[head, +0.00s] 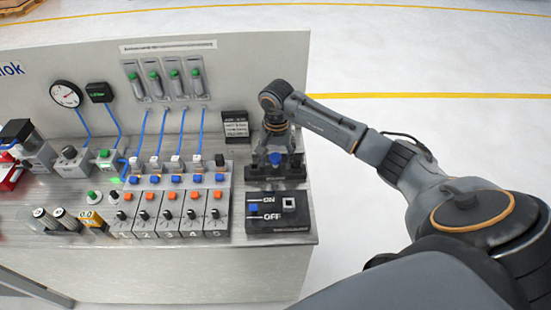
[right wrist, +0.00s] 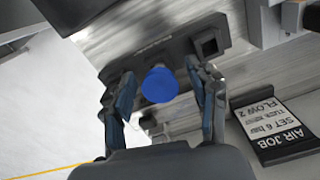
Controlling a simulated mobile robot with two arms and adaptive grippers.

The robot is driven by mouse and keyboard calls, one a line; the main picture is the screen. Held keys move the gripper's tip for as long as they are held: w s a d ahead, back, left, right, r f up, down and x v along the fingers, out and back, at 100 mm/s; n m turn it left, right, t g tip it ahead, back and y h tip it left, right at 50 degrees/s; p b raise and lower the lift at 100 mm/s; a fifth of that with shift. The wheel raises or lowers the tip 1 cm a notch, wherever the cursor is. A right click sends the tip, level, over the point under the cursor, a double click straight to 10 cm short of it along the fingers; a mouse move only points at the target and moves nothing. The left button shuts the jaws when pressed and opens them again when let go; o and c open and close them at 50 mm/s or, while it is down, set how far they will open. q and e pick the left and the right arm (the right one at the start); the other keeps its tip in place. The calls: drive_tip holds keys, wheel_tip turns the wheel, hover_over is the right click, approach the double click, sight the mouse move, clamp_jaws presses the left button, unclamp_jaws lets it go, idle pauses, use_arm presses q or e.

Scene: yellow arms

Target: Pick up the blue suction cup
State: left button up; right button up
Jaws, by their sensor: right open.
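The blue suction cup (head: 276,159) stands in a dark holder (head: 262,172) at the right end of the workbench. In the right wrist view the blue cup (right wrist: 160,85) shows from above as a round blue disc, with the dark holder (right wrist: 220,36) around it. My right gripper (head: 276,148) is over the holder, pointing down. In the right wrist view its two fingers (right wrist: 160,85) are open, one on each side of the cup, with visible gaps to it. Whether the fingertips reach down to the cup's height is hard to tell. My left gripper is not in view.
An ON/OFF switch panel (head: 278,213) lies in front of the holder. A dark label plate (head: 235,127) with white text stands behind left, also in the right wrist view (right wrist: 278,130). Several numbered valve blocks (head: 170,205) fill the bench to the left. An upright panel (head: 230,65) rises behind.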

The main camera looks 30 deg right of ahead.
drive_tip(key=shift+c, duration=0.2)
drive_tip(key=c, duration=0.9)
drive_tip(key=shift+c, duration=0.3)
drive_tip(key=shift+r, duration=0.15)
drive_tip(key=shift+r+b, duration=0.25)
drive_tip(key=shift+b, duration=0.15)
wheel_tip(320, 180, up, 2)
drive_tip(key=shift+b, duration=0.8)
drive_tip(key=s+a+r+b, duration=0.4)
drive_tip(key=a+r, duration=0.6)
drive_tip(key=a, duration=0.3)
drive_tip(key=shift+s+a+r, duration=0.15)
drive_tip(key=shift+a, duration=0.05)
